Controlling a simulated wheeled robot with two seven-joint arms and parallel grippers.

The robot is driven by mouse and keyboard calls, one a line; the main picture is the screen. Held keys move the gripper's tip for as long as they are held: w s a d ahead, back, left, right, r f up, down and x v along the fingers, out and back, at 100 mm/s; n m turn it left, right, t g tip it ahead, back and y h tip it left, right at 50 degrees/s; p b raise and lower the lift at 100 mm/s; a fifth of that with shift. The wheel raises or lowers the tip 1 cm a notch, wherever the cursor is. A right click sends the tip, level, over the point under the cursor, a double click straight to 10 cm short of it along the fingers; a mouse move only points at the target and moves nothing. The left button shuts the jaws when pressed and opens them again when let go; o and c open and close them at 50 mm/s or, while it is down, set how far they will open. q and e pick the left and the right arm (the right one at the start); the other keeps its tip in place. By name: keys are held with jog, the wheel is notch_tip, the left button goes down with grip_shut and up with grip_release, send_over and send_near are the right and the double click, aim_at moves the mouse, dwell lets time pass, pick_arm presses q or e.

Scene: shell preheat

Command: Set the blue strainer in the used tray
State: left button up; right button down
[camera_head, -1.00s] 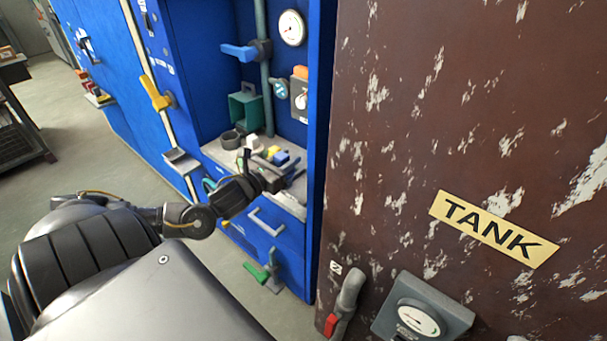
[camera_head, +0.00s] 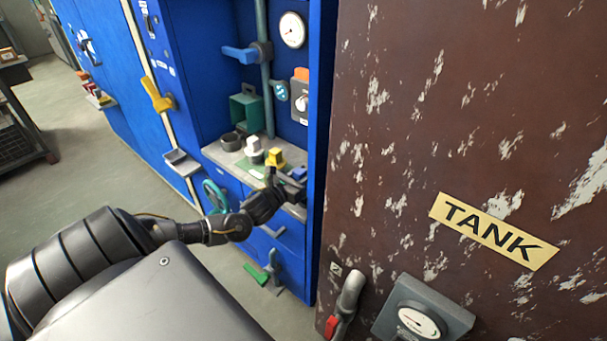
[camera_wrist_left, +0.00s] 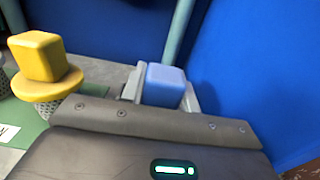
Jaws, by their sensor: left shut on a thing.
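The blue strainer (camera_wrist_left: 165,82) shows as a blue block-shaped top between the fingers of my left gripper (camera_wrist_left: 162,98) in the left wrist view. In the head view my left gripper (camera_head: 287,182) is shut on the blue strainer (camera_head: 298,173) at the right end of the cabinet's counter. The strainer's lower part is hidden, so I cannot tell whether it touches the counter. No readable label marks the used tray; a small grey tray (camera_head: 183,164) sticks out at the cabinet's left edge. My right gripper is not in view.
A yellow strainer (camera_wrist_left: 40,62) stands left of the gripper on a green mat (camera_wrist_left: 25,118). A white one (camera_head: 254,146) and a dark round cup (camera_head: 231,141) stand further left. The blue cabinet wall (camera_wrist_left: 262,70) is close on the right. A brown tank (camera_head: 440,130) stands right.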

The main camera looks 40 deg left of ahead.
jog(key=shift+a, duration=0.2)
pick_arm(q)
jog(key=shift+f, duration=0.15)
jog(key=o, duration=0.7)
jog(key=shift+o, duration=1.4)
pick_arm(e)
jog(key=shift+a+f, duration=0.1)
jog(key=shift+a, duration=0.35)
